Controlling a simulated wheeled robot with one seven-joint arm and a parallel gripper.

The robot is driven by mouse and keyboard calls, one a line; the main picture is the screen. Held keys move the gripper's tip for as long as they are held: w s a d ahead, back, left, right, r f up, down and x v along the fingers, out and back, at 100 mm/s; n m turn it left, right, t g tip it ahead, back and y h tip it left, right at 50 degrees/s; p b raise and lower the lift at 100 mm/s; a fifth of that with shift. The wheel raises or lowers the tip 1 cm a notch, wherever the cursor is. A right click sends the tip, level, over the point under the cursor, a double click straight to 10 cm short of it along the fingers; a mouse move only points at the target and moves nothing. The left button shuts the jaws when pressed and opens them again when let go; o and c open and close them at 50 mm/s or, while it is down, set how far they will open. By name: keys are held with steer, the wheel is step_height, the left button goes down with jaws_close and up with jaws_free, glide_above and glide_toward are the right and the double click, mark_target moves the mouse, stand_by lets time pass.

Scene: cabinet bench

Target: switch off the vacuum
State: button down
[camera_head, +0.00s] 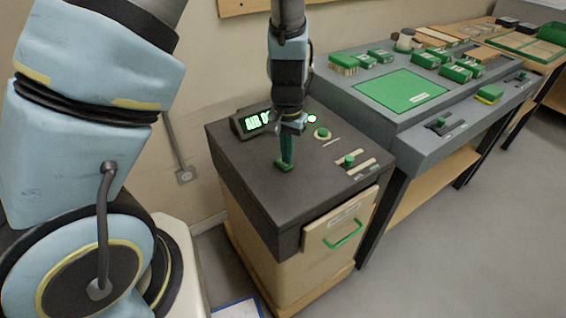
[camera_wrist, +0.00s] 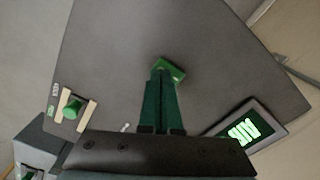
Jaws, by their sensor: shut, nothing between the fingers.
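A dark-topped cabinet (camera_head: 240,160) carries several green controls, and I cannot read which one is labelled vacuum. My gripper (camera_head: 287,160) points down over the cabinet top with its fingers together and nothing between them. A small green block-like control (camera_head: 283,167) is at the fingertips; it also shows in the wrist view (camera_wrist: 174,71), partly hidden by the fingers (camera_wrist: 161,80). I cannot tell whether they touch it. A green knob between two pale strips (camera_head: 349,160) stands to the right, and in the wrist view (camera_wrist: 72,109) at the left.
A round green button (camera_head: 322,133) and a lit digital display (camera_head: 256,122) are on the cabinet's back part. A drawer with a green handle (camera_head: 344,234) is in its front. A grey bench (camera_head: 345,85) with green parts adjoins at right. The cabinet top's left part is clear.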

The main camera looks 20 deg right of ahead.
mark_target(286, 166)
steer(key=shift+f+b, duration=0.55)
steer(key=shift+f, duration=0.2)
stand_by(0.4)
step_height(286, 166, up, 7)
steer(key=p, duration=0.6)
stand_by(0.6)
steer(key=w+a+r+n, duration=0.1)
steer(key=a+r+n, duration=0.3)
steer(key=a, duration=1)
steer(key=w+a+r+n+t, duration=0.1)
steer(key=a+r+n, duration=0.3)
steer(key=a+r, duration=0.6)
steer(key=a, duration=0.4)
steer(key=shift+w+a+n+t, duration=0.3)
steer(key=shift+w+a, duration=0.05)
steer(key=shift+r, duration=0.1)
